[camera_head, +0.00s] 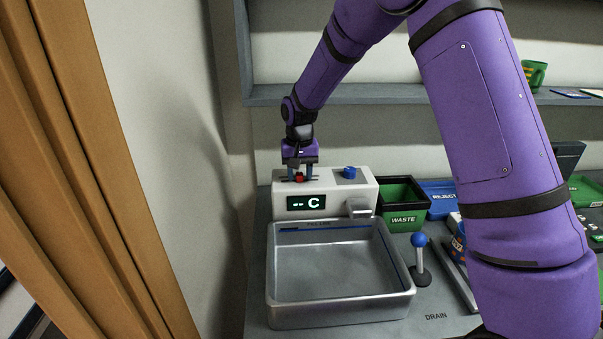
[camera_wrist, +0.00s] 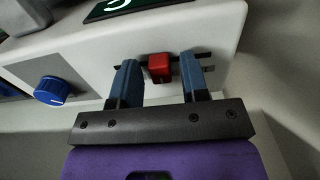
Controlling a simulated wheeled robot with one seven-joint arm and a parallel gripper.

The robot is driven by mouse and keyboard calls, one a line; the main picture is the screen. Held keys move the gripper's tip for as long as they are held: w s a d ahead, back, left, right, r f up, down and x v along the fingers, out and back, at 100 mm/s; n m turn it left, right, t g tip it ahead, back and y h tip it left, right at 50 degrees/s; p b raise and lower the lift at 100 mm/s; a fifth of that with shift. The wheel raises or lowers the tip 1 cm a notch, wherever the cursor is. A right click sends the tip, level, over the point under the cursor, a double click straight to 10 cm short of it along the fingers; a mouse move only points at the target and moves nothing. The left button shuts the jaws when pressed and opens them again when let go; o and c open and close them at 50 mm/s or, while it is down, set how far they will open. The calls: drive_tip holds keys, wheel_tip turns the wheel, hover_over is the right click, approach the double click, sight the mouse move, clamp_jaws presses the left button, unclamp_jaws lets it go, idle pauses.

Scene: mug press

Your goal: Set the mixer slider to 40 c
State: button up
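The white mixer unit (camera_head: 328,190) stands behind the metal basin, and its dark display (camera_head: 307,202) reads "-- C". The red slider knob (camera_head: 299,177) sits in a dark slot on top of the unit. In the wrist view the red slider knob (camera_wrist: 159,67) lies between the two blue-grey fingers. My gripper (camera_head: 299,172) points down over the slot. In the wrist view my gripper (camera_wrist: 160,72) is open, with a gap between the knob and each finger. The display is only partly visible there.
A blue knob (camera_head: 350,172) sits right of the slider on the unit. The metal basin (camera_head: 340,312) is in front. A green waste bin (camera_head: 404,219) and a blue-topped lever (camera_head: 419,262) stand to the right.

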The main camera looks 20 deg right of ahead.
sight(300, 175)
drive_tip(key=shift+r, duration=0.1)
wheel_tip(300, 175, up, 11)
drive_tip(key=shift+f, duration=0.2)
idle(0.5)
